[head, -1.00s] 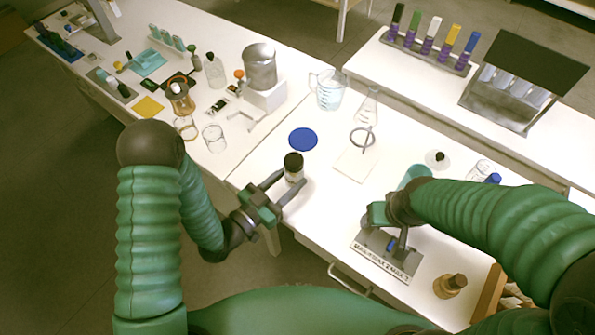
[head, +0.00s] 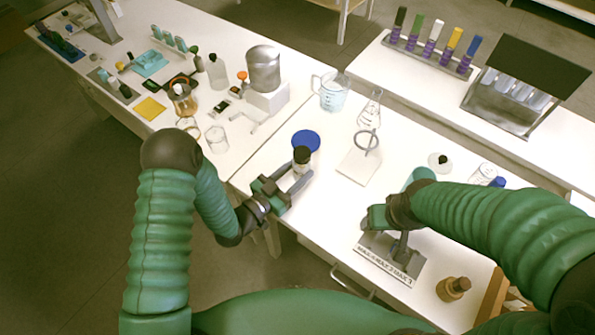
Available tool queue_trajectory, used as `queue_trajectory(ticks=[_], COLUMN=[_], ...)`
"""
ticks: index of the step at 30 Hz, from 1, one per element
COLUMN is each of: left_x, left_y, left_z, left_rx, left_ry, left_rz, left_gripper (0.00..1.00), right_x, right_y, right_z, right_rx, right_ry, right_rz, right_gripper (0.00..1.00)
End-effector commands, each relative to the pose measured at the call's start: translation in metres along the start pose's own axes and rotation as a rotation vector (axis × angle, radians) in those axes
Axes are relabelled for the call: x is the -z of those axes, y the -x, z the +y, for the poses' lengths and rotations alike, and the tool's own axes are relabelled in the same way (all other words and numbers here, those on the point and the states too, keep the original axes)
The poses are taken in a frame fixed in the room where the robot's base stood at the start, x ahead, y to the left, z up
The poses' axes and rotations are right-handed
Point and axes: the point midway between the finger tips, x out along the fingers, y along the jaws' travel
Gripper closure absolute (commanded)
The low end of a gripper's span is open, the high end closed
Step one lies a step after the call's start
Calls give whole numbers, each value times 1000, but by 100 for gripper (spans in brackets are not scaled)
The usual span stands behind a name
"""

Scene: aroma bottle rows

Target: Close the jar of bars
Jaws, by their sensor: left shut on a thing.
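A small clear jar with a black top (head: 302,157) stands near the front edge of the bench, just in front of a flat blue disc (head: 306,139). The jar's lower part looks pale; I cannot make out bars in it or whether the top is fully seated. My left gripper (head: 294,178) has its two fingers on the jar's lower body, shut on it. My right gripper (head: 398,245) points down at a grey labelled block (head: 390,262); its fingers are mostly hidden by the arm. A pale round lid-like piece with a black knob (head: 440,161) lies to the right.
A ring stand with a flask (head: 369,115), a measuring jug (head: 331,90) and a metal pot on a white block (head: 268,100) stand behind. A glass vessel (head: 483,174) and a brown stopper-like piece (head: 453,288) are at right. Bare bench lies between jar and ring stand.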

Motion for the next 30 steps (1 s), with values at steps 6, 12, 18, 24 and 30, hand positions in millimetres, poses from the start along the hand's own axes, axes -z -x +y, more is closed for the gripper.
queue_trajectory(ticks=[6,12,18,24,30], left_x=[-3,-4,-4,-4,-4], left_y=[0,0,0,0,18], left_z=[0,0,0,0,-1], left_rx=[-1,0,0,0,2], left_ry=[-1,0,-1,-1,1], left_rz=[1,0,0,0,-2], left_gripper=[100,52,35,35,35], right_x=[0,0,0,0,0], right_y=[0,-2,-2,-1,-1], right_z=[0,0,0,0,0], right_rx=[0,0,0,0,0], right_ry=[0,0,0,0,0], right_rz=[0,0,0,0,0], right_gripper=[34,34,34,34,34])
